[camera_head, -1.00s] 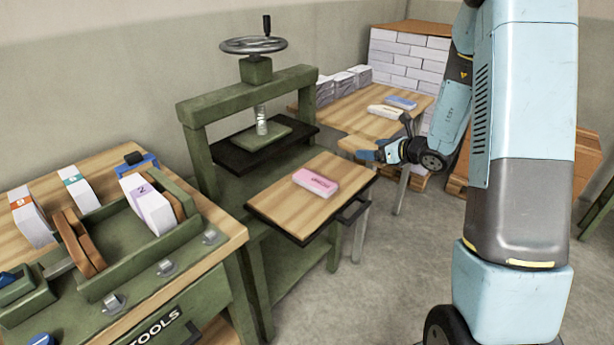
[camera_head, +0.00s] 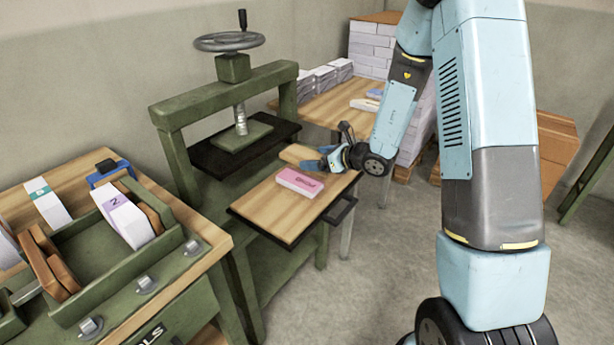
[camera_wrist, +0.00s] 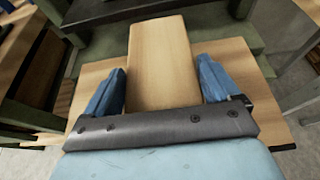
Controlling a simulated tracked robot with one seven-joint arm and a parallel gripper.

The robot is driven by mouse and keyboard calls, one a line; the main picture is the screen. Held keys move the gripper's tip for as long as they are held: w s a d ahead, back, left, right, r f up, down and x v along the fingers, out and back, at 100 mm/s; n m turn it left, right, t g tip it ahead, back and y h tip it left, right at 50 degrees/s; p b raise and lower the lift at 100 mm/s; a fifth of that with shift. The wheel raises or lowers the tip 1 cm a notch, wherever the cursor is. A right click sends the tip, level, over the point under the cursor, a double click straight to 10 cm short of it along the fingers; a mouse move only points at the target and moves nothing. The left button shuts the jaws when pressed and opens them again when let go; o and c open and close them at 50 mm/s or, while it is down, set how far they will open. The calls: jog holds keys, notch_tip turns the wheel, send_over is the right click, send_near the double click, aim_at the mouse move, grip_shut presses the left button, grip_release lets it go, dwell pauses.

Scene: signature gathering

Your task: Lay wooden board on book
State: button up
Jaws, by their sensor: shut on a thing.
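The wooden board (camera_head: 298,154) is a plain light-wood piece held in my gripper (camera_head: 318,163), over the far right part of the press table. In the wrist view the board (camera_wrist: 160,62) sticks out ahead between the two blue fingers of my gripper (camera_wrist: 162,72), which is shut on its sides. The book (camera_head: 300,181) is pink on top with white page edges. It lies flat on the wooden top of the press table, nearer the camera than the board in the head view. I cannot make out the book in the wrist view.
The green press (camera_head: 228,110) with its handwheel (camera_head: 229,41) stands behind the book. The wooden press table (camera_head: 268,208) has a black handle (camera_head: 341,210) at its right edge. A tool bench (camera_head: 212,242) with more books is at left. A back table (camera_head: 318,108) holds paper stacks.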

aim_at(307, 182)
jog(key=a+f, duration=0.2)
jog(key=f, duration=0.1)
jog(key=shift+w+a, duration=0.1)
jog(key=shift+a, duration=0.25)
jog(key=shift+a+f, duration=0.2)
jog(key=shift+f, duration=1.65)
jog(key=o, duration=0.9)
